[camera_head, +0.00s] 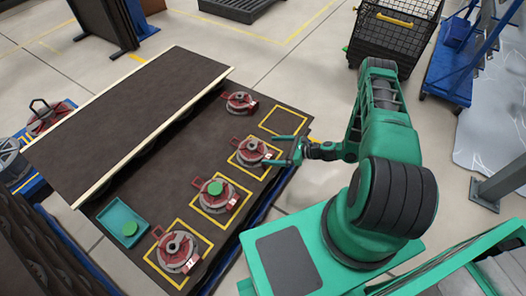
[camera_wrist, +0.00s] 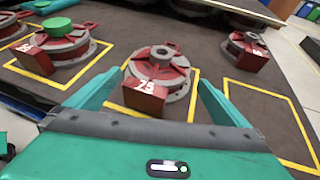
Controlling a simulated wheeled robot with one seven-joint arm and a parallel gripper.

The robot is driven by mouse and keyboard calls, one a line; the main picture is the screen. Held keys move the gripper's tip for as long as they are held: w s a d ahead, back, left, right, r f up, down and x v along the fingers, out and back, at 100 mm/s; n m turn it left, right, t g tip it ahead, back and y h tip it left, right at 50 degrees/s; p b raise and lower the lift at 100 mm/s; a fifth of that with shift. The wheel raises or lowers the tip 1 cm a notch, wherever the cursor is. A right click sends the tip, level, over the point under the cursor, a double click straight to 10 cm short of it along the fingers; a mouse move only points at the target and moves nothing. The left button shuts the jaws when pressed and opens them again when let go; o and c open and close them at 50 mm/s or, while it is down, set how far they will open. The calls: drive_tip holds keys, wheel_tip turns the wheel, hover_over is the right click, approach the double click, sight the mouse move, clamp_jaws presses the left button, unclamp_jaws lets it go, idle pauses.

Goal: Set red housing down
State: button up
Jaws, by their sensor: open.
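Several red-and-grey round housings stand upright on a dark table (camera_head: 160,205). One red housing, marked 75 in the wrist view (camera_wrist: 158,82), sits in a yellow-outlined square. It also shows in the head view (camera_head: 250,152). My gripper (camera_head: 272,151) is open at this housing, with one teal finger on each side of it in the wrist view (camera_wrist: 162,78). I cannot tell whether the fingers touch it. Another housing (camera_head: 239,101) stands at the back, outside the outlined squares. An outlined square (camera_head: 283,121) near it is empty.
Another housing (camera_head: 216,199) carries a green disc, and one more (camera_head: 177,251) sits at the front. A teal tray (camera_head: 112,214) holds a green disc. A raised dark shelf (camera_head: 130,110) with a pale edge runs along the left. A black wire basket (camera_head: 390,40) stands behind.

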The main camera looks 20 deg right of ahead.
drive_tip(key=s+d+r+n+g+h, duration=0.25)
drive_tip(key=d+r+n, duration=0.2)
drive_tip(key=r, duration=0.65)
drive_tip(key=s+d+r+n+g+h, duration=0.25)
drive_tip(key=r+n, duration=0.35)
drive_tip(key=r, duration=0.4)
drive_tip(key=s+d+r+n+g+h, duration=0.1)
drive_tip(key=s+d+r+n+g, duration=0.3)
drive_tip(key=r, duration=0.7)
drive_tip(key=s+r+n+h, duration=0.2)
drive_tip(key=s+r, duration=0.8)
drive_tip(key=s, duration=0.2)
drive_tip(key=s+a+r+n+h, duration=0.1)
drive_tip(key=s+r+n+h, duration=0.1)
drive_tip(key=s+r, duration=0.8)
drive_tip(key=shift+s+r+n, duration=0.2)
drive_tip(key=shift+s+n, duration=0.45)
drive_tip(key=shift+s, duration=0.9)
